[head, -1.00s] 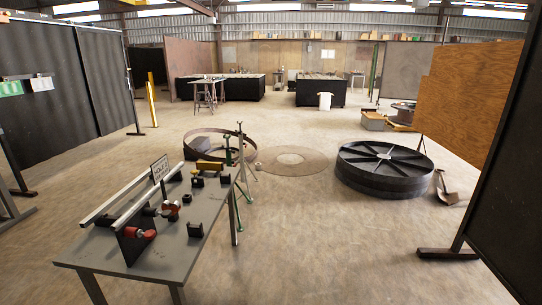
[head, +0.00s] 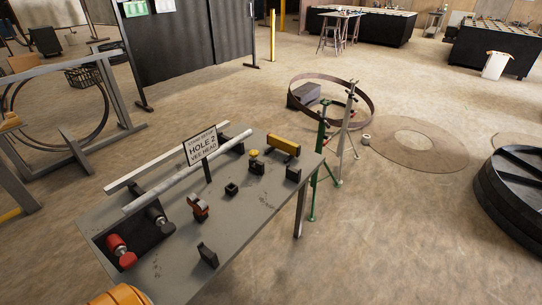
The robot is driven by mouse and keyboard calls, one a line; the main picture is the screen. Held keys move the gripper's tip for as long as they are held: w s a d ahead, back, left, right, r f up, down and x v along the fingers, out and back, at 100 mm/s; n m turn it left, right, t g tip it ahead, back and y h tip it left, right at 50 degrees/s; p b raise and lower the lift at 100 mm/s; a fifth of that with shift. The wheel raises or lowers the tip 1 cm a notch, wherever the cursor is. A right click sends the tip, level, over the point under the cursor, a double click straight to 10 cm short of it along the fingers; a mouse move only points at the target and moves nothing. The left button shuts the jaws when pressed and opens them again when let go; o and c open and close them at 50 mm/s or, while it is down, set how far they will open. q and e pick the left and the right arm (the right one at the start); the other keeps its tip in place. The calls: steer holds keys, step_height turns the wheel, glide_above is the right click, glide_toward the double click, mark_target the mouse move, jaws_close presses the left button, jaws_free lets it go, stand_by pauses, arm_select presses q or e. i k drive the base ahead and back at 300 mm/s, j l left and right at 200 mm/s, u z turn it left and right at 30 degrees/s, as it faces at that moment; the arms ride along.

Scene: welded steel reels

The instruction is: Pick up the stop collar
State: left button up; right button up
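A grey steel table (head: 268,205) stands at the left and centre with small parts on it. A small dark block with an opening in its top (head: 231,189) sits near the middle of the table and may be the stop collar; I cannot tell for sure. A red and dark part (head: 198,207) stands just left of and nearer than it. A black block (head: 207,256) lies closer to the front. Another dark block carries a yellow top (head: 256,163). Neither gripper shows in this view.
A sign (head: 201,145) and long bars (head: 190,172) line the table's far left side. A yellow bar part (head: 284,145) lies at the far end. Green and grey stands (head: 319,165) are beyond it. A rounded orange shape (head: 120,295), unclear, shows at the bottom edge.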

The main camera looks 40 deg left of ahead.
mark_target(259, 167)
steer(key=i+l+u, duration=0.1)
steer(key=i+u, duration=0.25)
steer(key=i+l+u, duration=0.3)
steer(key=i, duration=0.25)
steer(key=i+l+u, duration=0.2)
steer(key=i+u, duration=0.15)
steer(key=i, duration=0.1)
